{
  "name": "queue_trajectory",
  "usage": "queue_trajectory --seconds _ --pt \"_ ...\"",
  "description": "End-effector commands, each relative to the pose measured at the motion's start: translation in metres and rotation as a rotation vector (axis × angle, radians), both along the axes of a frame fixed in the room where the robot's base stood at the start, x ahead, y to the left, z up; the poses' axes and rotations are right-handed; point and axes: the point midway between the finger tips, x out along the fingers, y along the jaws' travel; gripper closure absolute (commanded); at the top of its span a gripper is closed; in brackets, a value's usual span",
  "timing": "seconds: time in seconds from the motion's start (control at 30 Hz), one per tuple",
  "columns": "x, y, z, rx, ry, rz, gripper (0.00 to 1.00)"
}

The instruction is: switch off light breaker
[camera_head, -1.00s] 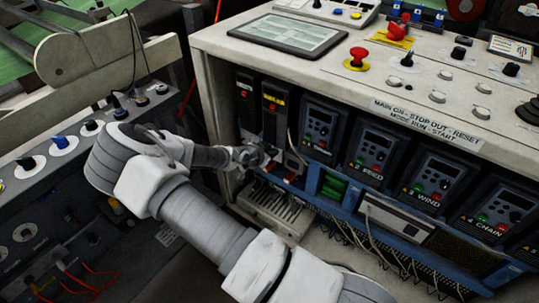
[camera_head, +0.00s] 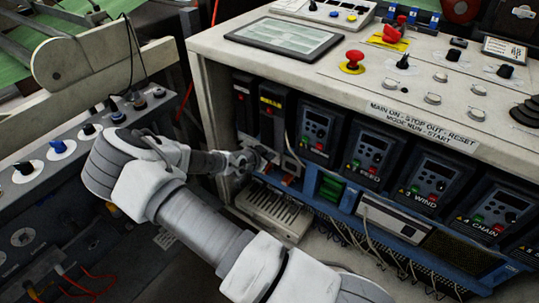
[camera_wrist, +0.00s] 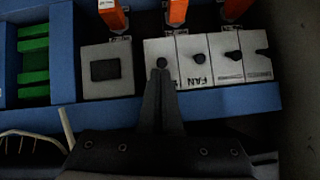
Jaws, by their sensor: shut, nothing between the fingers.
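A row of narrow white breakers (camera_wrist: 228,68) with small black toggles shows in the wrist view. One carries an upside-down FAN label (camera_wrist: 198,80). My gripper (camera_wrist: 161,76) is shut and empty, its fingertips over the lower part of the leftmost narrow breaker (camera_wrist: 152,48), just below its toggle (camera_wrist: 161,62). I cannot tell whether they touch it. That breaker's label is hidden, so I cannot tell which one is the light breaker. In the head view my gripper (camera_head: 262,158) is inside the cabinet's left end, and the breakers there are mostly hidden by it.
A wider white unit with a dark square (camera_wrist: 105,68) and green terminal blocks (camera_wrist: 33,62) lie left in the wrist view. Orange pieces (camera_wrist: 177,12) stand above the breakers. In the head view, drive units (camera_head: 368,158) fill the cabinet rightward. A red mushroom button (camera_head: 352,60) is on top.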

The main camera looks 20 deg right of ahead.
Motion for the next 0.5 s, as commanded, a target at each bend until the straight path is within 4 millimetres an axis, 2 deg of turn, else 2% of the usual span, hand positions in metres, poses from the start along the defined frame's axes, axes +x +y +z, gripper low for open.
queue_trajectory --seconds 0.5 --pt "-0.0033 0.0054 -0.0060 0.000 0.001 0.001 1.00"
